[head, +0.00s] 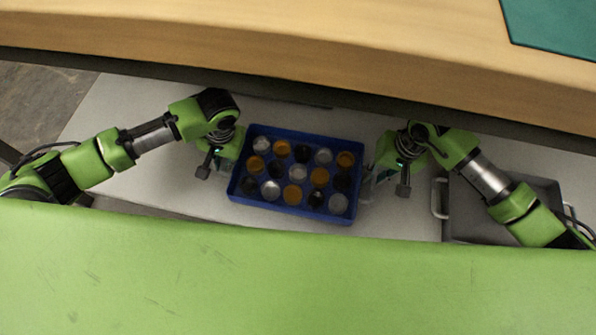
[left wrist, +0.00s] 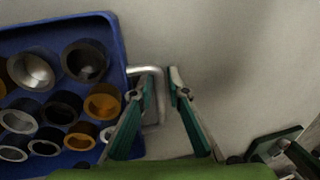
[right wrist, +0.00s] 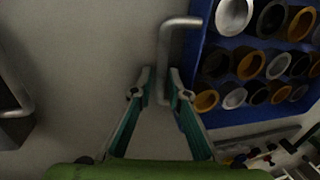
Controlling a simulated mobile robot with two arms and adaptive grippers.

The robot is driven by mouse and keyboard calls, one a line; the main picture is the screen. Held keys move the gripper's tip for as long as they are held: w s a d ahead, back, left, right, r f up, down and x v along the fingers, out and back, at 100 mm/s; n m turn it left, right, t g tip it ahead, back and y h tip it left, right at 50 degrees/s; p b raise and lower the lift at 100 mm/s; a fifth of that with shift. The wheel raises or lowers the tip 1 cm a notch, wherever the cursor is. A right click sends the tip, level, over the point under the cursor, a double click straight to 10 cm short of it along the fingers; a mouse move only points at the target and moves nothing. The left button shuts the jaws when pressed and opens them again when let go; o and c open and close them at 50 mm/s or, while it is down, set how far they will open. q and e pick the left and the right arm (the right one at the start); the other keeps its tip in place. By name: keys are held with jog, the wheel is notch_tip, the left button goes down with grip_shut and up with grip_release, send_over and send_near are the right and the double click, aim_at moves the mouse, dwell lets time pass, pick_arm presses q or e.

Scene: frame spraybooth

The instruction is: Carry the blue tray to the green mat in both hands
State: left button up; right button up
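The blue tray (head: 262,206) lies on the grey-white surface, filled with several round cups in orange, grey and black. It shows partly in the left wrist view (left wrist: 121,48) and the right wrist view (right wrist: 190,62). My left gripper (head: 226,158) is at the tray's left end, its fingers apart on either side of a metal handle (left wrist: 160,108). My right gripper (head: 381,170) is at the right end, its fingers apart with the other handle (right wrist: 165,52) between them, closer to one finger. The green mat (head: 555,25) lies on the wooden table at top right.
A grey tray with handles (head: 470,220) stands to the right, partly under my right arm. The wooden table (head: 250,40) runs along the top. A broad green surface (head: 250,285) fills the bottom. Bare surface shows left of the blue tray.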

pick_arm(q)
grip_shut()
pick_arm(e)
grip_shut()
pick_arm(q)
jog(key=shift+w+r, duration=0.1)
jog(key=shift+r, duration=0.05)
pick_arm(e)
jog(key=shift+w+r, duration=0.15)
jog(key=shift+r, duration=0.05)
pick_arm(q)
jog(key=shift+r, duration=0.1)
pick_arm(e)
jog(key=shift+r, duration=0.1)
